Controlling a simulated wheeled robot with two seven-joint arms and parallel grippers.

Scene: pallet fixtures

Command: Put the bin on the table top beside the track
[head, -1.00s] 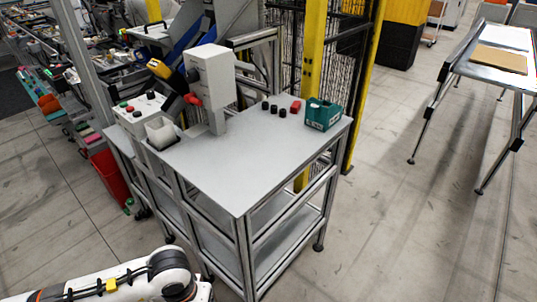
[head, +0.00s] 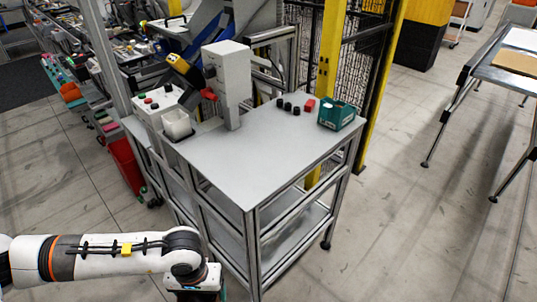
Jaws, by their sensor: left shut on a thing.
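My left arm comes in at the lower left, and my left gripper (head: 195,279) points down at the bottom edge, in front of the table's near left leg. It is shut on a dark teal thing (head: 203,296), seemingly the bin, mostly cut off by the frame. The grey table top (head: 232,165) is wide and mostly bare. Another teal bin (head: 337,115) stands at its far right corner. I cannot tell which part is the track. My right gripper is not in view.
A white press-like machine (head: 228,75), a white cup (head: 177,124) and a button box (head: 155,103) stand at the table's left and back. Small black and red pieces (head: 295,107) lie near the back edge. A red bin (head: 126,164) is on the floor.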

